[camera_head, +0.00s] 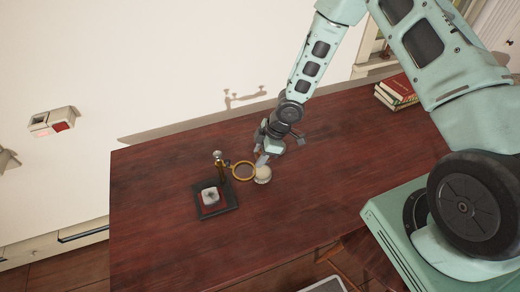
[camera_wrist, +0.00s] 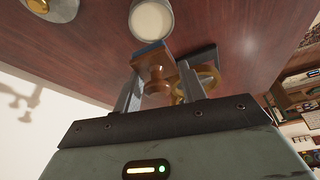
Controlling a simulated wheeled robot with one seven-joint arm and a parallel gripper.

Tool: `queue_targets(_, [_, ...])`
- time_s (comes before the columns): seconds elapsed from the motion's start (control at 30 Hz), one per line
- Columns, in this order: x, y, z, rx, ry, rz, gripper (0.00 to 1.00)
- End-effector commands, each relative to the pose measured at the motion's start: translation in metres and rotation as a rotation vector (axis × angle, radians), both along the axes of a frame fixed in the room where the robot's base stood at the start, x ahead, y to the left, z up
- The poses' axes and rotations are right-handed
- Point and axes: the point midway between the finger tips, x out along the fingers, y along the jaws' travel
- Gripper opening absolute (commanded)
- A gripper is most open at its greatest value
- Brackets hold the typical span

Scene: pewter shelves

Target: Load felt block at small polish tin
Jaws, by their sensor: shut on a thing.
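The felt block (camera_wrist: 155,75) is brown with a knob-like grip and a blue layer along its far edge. My gripper (camera_wrist: 160,84) is shut on it, one finger on each side. The small polish tin (camera_wrist: 151,20) is round, with a pale cream top, just beyond the block's blue edge in the wrist view. In the head view the tin (camera_head: 262,175) stands on the dark red desk (camera_head: 310,190), directly below my gripper (camera_head: 264,152). I cannot tell whether the felt touches the tin. The block is mostly hidden by my gripper in the head view.
A brass-ringed magnifier (camera_head: 243,171) on a stand is close left of the tin; its ring (camera_wrist: 208,80) shows near my right finger. A dark base (camera_head: 216,204) with a pale object is at front left. Books (camera_head: 396,92) lie at back right. The desk's right middle is clear.

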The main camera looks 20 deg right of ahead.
Motion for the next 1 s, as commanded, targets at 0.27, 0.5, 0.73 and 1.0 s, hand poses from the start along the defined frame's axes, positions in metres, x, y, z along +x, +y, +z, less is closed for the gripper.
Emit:
queue_targets(0.27, [0.0, 0.001, -0.013, 0.0, -0.001, 0.009, 0.23])
queue_targets(0.5, [0.0, 0.001, -0.037, 0.0, 0.0, 0.007, 0.23])
queue_targets(0.73, [0.0, 0.001, -0.057, -0.001, 0.001, 0.007, 0.23])
queue_targets(1.0, [0.0, 0.001, -0.06, -0.001, 0.0, 0.008, 0.23])
